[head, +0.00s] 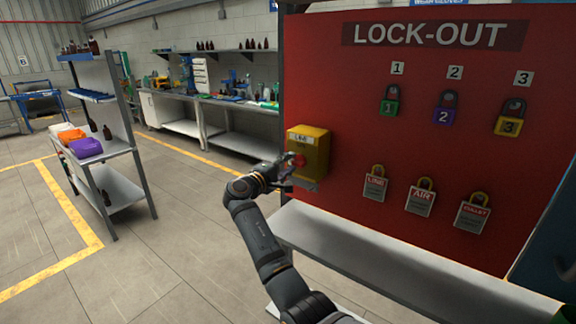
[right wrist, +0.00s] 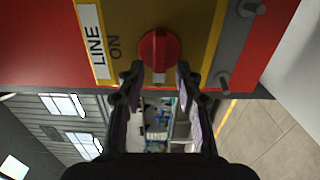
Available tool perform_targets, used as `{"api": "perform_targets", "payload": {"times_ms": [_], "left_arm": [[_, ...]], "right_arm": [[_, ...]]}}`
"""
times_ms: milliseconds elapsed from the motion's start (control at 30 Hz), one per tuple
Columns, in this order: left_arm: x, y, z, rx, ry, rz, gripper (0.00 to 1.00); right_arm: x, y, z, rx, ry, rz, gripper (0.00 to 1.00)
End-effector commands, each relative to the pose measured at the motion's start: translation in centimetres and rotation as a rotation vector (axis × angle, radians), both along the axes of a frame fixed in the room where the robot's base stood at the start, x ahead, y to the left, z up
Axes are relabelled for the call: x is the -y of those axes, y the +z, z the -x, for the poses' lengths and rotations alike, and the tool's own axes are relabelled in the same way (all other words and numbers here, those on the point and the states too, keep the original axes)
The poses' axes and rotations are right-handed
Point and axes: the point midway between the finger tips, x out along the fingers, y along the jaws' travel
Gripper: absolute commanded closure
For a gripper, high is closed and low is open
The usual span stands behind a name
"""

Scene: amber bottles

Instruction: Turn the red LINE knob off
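The red LINE knob (head: 297,160) sits on the front of a yellow box (head: 318,146) fixed at the left edge of the red lock-out board. In the right wrist view the round red knob (right wrist: 160,46) has a white mark at its lower edge. The labels LINE and ON stand to its left, turned sideways. My right gripper (head: 287,172) is at the box front. In the wrist view its two fingers (right wrist: 160,76) are apart, one at each side of the knob's lower edge. I cannot tell whether they touch it. My left gripper is not in view.
The red board (head: 350,100) carries several numbered padlocks and, below, LINE, AIR and a third tagged padlock. A grey shelf (head: 370,262) juts out under the board. A shelf rack (head: 118,190) with bottles stands at left. The floor between is clear.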

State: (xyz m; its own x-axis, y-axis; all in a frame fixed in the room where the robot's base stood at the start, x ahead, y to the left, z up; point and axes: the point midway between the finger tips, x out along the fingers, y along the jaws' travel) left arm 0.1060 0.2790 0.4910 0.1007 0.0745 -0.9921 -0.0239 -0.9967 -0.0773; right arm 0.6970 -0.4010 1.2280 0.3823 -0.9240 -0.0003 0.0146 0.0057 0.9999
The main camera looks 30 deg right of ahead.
Motion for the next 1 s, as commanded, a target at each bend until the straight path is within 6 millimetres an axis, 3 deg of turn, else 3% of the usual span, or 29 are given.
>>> {"api": "perform_targets", "payload": {"times_ms": [433,1000], "left_arm": [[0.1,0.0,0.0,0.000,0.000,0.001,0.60],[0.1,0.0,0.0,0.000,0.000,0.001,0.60]], "right_arm": [[-6.4,-0.1,2.5,-0.001,0.002,-0.002,0.65],[-6.9,-0.2,2.8,-0.003,0.002,-0.001,0.65]]}}
